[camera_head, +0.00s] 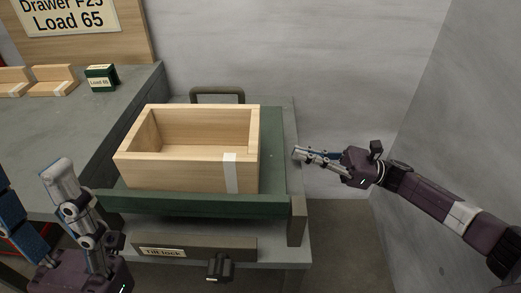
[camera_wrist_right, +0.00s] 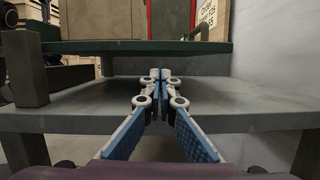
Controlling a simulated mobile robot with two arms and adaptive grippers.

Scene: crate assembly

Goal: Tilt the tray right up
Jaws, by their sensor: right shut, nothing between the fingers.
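The green tray (camera_head: 277,150) sits on a grey stand, with an open wooden crate (camera_head: 187,183) on it. In the right wrist view the tray's green edge (camera_wrist_right: 125,47) runs nearly level above a grey shelf, with a gap between. My right gripper (camera_head: 297,153) is shut and empty, beside the tray's right side and apart from it in the head view. In the right wrist view its closed tips (camera_wrist_right: 160,75) point toward the gap under the tray edge. My left gripper (camera_head: 60,170) is at the lower left, pointing up; its finger opening is unclear.
A "Tilt lock" label (camera_head: 163,252) and a black knob (camera_head: 220,268) are on the stand's front. A grey handle (camera_head: 217,91) rises behind the crate. A bench (camera_head: 60,130) with wooden pieces stands left. Grey walls close the back and right.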

